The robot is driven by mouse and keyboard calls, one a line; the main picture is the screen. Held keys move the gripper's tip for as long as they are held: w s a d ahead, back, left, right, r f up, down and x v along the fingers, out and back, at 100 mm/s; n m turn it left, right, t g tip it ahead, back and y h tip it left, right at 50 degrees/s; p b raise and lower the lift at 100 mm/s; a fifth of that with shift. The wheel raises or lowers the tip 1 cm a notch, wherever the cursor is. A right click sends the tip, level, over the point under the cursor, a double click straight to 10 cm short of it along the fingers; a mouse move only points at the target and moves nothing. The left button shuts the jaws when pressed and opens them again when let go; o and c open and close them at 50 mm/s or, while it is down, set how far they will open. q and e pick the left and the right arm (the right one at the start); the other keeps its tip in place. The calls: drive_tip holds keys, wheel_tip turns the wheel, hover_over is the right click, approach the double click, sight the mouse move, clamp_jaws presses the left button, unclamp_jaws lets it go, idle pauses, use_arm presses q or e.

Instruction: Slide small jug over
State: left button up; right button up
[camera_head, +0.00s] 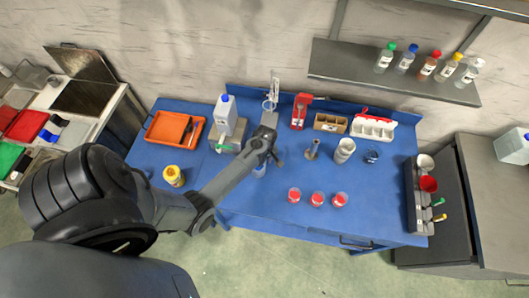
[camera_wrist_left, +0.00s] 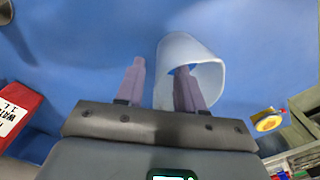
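The small jug (camera_wrist_left: 205,70) is pale, whitish-blue and open-mouthed in the left wrist view, on the blue bench top. In the head view a pale piece that seems to be the jug (camera_head: 260,171) shows just below my left gripper (camera_head: 268,150), mostly hidden by it. In the left wrist view my left gripper (camera_wrist_left: 159,85) is open. Its right finger overlaps the jug's mouth, and the jug's left wall lies between the fingers. A gap shows between that wall and the left finger. I cannot tell whether the right finger touches the jug. My right gripper is not in view.
A white bottle (camera_head: 226,114) stands on a grey box behind left. Several red-topped cups (camera_head: 317,199) stand front right.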

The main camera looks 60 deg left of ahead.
use_arm(q)
wheel_tip(320, 180, up, 8)
drive_tip(key=shift+w+f, duration=0.1)
idle(0.6)
